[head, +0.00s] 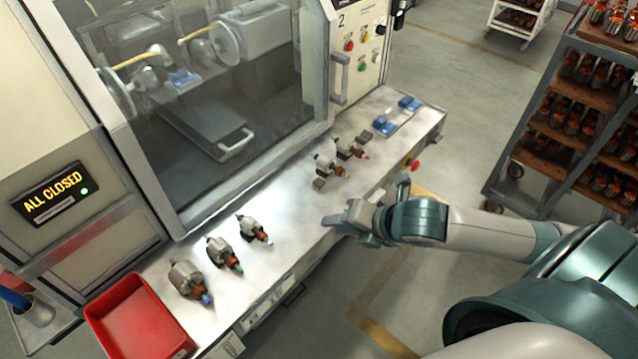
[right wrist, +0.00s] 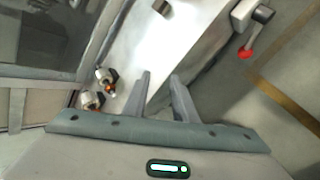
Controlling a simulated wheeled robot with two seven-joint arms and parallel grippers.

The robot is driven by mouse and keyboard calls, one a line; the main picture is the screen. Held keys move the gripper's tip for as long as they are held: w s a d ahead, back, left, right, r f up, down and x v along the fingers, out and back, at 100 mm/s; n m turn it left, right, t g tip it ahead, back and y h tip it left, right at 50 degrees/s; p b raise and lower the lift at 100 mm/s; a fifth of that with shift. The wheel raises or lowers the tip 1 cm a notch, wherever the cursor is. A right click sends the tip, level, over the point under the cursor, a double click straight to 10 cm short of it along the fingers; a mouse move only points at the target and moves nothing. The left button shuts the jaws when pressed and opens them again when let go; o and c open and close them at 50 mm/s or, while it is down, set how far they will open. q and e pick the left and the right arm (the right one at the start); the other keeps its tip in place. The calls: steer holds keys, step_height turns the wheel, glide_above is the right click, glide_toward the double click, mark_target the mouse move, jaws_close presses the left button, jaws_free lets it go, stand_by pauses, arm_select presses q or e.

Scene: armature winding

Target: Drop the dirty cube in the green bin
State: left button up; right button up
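A small brown-grey cube (head: 320,184) lies on the metal bench top (head: 300,225), beside the armatures near the machine; a brownish block (right wrist: 161,7) shows at the top edge of the right wrist view. Another dark cube (head: 365,136) lies farther back, near blue cubes (head: 381,126). My right gripper (head: 342,217) is over the front edge of the bench, short of the nearer cube. In the right wrist view its two fingers (right wrist: 162,76) are apart with nothing between them. No green bin shows. My left gripper is out of view.
A red bin (head: 137,325) stands at the bench's near left end. The glass machine door (head: 230,110) borders the bench. A loaded rack (head: 570,110) stands right.

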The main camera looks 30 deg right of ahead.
steer(key=w+d+r+n, duration=0.3)
steer(key=d+r+n, duration=0.5)
steer(key=n, duration=0.4)
steer(key=shift+d+r+n, duration=0.3)
steer(key=shift+d+r, duration=0.05)
steer(key=shift+r, duration=0.25)
steer(key=shift+w+f, duration=0.1)
